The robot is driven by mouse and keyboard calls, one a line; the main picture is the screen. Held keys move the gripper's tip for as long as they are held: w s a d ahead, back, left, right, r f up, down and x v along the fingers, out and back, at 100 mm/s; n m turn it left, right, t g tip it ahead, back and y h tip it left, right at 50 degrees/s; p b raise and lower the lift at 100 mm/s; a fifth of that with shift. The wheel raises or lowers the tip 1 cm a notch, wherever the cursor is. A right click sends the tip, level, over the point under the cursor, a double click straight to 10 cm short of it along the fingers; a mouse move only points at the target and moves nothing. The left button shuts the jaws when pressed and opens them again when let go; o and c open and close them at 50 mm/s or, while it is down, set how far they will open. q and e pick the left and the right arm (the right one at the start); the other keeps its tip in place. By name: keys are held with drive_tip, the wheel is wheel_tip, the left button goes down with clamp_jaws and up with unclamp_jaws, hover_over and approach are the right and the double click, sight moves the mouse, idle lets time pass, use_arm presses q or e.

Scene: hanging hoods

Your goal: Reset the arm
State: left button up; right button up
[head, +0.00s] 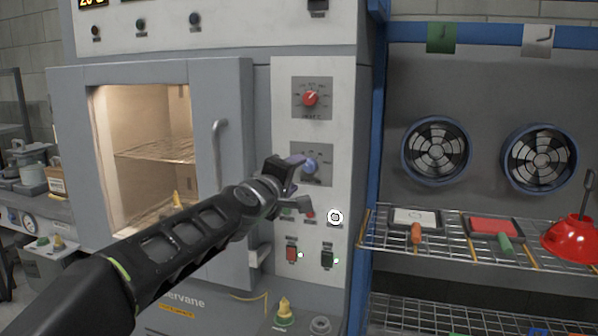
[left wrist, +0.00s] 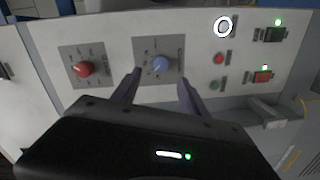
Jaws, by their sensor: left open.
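My left arm reaches up from the lower left in the head view. Its gripper (head: 296,182) is in front of the oven's control panel (head: 340,115), at the height of the blue knob (head: 309,166). In the left wrist view my left gripper (left wrist: 158,88) is open, its two fingers to either side of the blue knob (left wrist: 160,66) but nearer the camera. Nothing is between the fingers, and whether they touch the panel I cannot tell. My right gripper is in neither view.
A red knob (head: 310,98) sits above the blue one. Two lit switches (head: 292,254) are below. The oven door (head: 230,150) with its handle stands to the left.

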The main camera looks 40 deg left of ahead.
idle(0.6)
use_arm(q)
drive_tip(key=w+d+f+m+g+h+p, duration=0.1)
drive_tip(key=w+d+f+m+g, duration=0.2)
drive_tip(key=f, duration=0.7)
drive_tip(key=w+d+f+m+h+p, duration=0.1)
drive_tip(key=w+d+f+m, duration=0.2)
drive_tip(key=f, duration=0.7)
drive_tip(key=s+d+f+m+g+h+p, duration=0.1)
drive_tip(key=s+d+f+m+g, duration=0.1)
drive_tip(key=d+f, duration=0.55)
drive_tip(key=s+d+f+m+g+h+p, duration=0.15)
drive_tip(key=d+f, duration=0.25)
drive_tip(key=f, duration=0.6)
drive_tip(key=s+d+f+m+g+h+p, duration=0.3)
drive_tip(key=s+d+f+m+g, duration=0.15)
drive_tip(key=s+d+f, duration=0.8)
drive_tip(key=s+d+f+m+g+h+p, duration=0.1)
drive_tip(key=s+d+f, duration=0.3)
drive_tip(key=s, duration=0.5)
drive_tip(key=s+d+f+m+g+p, duration=0.1)
drive_tip(key=s+d+f+g+p, duration=0.1)
drive_tip(key=s+d, duration=0.4)
drive_tip(key=s+f+g, duration=0.1)
drive_tip(key=s+f, duration=0.1)
drive_tip(key=s, duration=0.2)
drive_tip(key=shift+g+h, duration=0.35)
drive_tip(key=shift+g, duration=0.05)
